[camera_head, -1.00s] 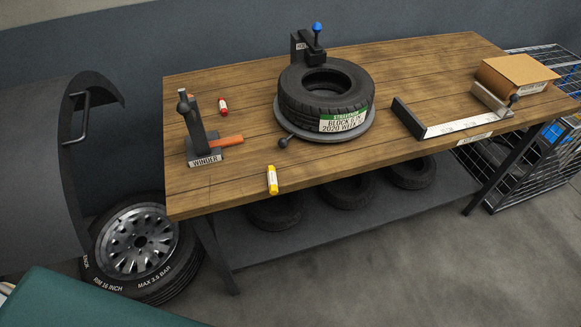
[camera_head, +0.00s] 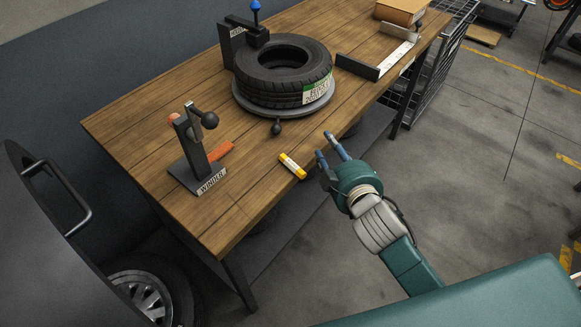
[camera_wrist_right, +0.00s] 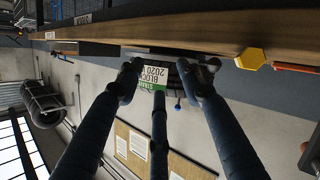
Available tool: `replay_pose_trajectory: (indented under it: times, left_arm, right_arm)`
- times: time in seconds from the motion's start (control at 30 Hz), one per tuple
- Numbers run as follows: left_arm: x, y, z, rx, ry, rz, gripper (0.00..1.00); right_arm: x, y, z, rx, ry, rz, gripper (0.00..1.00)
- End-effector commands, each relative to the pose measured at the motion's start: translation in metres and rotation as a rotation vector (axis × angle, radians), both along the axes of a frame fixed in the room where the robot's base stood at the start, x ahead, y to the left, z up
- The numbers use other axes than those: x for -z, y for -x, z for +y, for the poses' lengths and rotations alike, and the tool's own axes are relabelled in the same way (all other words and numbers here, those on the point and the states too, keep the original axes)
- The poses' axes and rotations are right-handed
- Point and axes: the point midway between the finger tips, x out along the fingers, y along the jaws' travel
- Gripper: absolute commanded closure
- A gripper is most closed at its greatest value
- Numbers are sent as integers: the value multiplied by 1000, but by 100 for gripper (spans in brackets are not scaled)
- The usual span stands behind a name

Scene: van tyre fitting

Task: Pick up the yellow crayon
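The yellow crayon (camera_head: 292,166) lies on the bench top near its front edge, with a pale label band around it. In the right wrist view its yellow hexagonal end (camera_wrist_right: 250,58) shows at the bench edge, right of the fingers. My right gripper (camera_head: 323,145) is just right of the crayon, off the bench's front edge, apart from it. Its fingers are spread and empty; they also show in the right wrist view (camera_wrist_right: 167,72). My left gripper is in neither current view.
The wooden bench (camera_head: 135,145) carries a black tyre (camera_head: 284,75) on a round turntable behind the crayon. A dark post tool labelled "WINDER" (camera_head: 193,150) with an orange handle (camera_head: 221,155) stands to the left. A spare wheel (camera_head: 145,290) is at lower left. Bare wood surrounds the crayon.

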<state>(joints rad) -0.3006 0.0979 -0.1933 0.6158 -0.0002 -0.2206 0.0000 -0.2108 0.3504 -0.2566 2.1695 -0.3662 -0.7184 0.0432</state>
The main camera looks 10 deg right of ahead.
Motion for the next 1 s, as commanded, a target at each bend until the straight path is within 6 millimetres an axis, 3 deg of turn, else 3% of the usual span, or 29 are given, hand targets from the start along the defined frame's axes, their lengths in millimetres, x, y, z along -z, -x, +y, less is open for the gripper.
replay_pose_trajectory:
  times: [0.03,0.2,0.4,0.47,0.57,0.67,0.77,0.83,1.0]
  left_arm:
    - [2,0,-11,1,12,0,60]
    - [1,-2,-33,5,38,-5,60]
    - [1,-3,-28,5,33,-7,60]
    - [1,-4,-22,4,26,-8,60]
    - [1,-4,-14,2,16,-7,60]
    - [2,-3,-9,0,12,-6,60]
    - [2,-3,-9,-1,10,-5,60]
    - [2,-3,-10,-1,11,-5,60]
    - [2,-2,-15,-1,17,-5,60]
  right_arm:
    - [-30,-8,5,-29,28,-78,62]
    - [-129,-34,42,-201,181,-390,62]
    - [-213,-30,113,-522,459,-755,62]
    - [-225,-19,138,-660,573,-861,62]
    - [-221,4,171,-919,792,-988,62]
    - [-188,23,179,-1199,1021,-1028,62]
    - [-145,34,155,-1468,1233,-968,62]
    - [-117,37,125,-1630,1355,-881,62]
    - [-80,41,46,-1893,1527,-634,62]
